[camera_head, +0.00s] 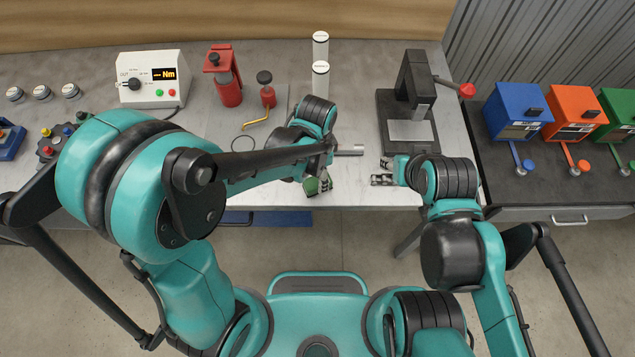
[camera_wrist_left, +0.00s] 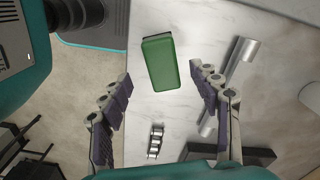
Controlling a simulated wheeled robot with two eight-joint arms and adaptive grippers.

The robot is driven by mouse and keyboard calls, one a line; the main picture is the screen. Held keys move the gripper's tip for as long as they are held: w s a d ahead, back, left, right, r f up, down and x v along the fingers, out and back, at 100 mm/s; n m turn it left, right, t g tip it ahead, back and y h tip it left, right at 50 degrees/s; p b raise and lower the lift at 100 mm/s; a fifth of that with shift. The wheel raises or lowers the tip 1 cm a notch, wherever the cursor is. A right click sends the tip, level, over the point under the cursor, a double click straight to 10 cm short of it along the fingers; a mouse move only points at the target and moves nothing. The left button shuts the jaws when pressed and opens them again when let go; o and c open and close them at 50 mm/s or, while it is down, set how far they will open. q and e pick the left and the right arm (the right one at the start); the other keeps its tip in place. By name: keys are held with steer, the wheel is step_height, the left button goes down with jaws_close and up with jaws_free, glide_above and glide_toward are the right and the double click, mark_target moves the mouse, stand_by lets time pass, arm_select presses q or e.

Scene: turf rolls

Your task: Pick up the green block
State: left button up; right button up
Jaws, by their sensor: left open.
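The green block (camera_wrist_left: 160,61) lies on the pale table top in the left wrist view, slightly tilted. It sits beyond my left gripper (camera_wrist_left: 160,80), whose two fingers are spread wide, one to each side of the block's near end, with a gap on both sides. In the head view the block (camera_head: 311,186) shows partly beside my left gripper (camera_head: 323,181) near the table's front edge; the arm hides part of it. My right gripper (camera_head: 379,172) is near the front edge, to the right; its finger gap is too small to read.
A metal bar (camera_wrist_left: 240,65) lies right of the block. A black press (camera_head: 408,110) stands behind my right gripper.

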arm_select(q)
steer(key=f, duration=0.2)
steer(key=f+b, duration=0.1)
steer(key=f, duration=0.2)
steer(key=shift+w+d+f, duration=0.15)
steer(key=shift+w+f, duration=0.05)
steer(key=shift+f, duration=0.15)
arm_select(e)
steer(key=shift+f, duration=0.85)
arm_select(q)
steer(key=shift+c, duration=0.4)
steer(key=c, duration=1.3)
steer(key=shift+o, duration=0.2)
steer(key=shift+r, duration=0.1)
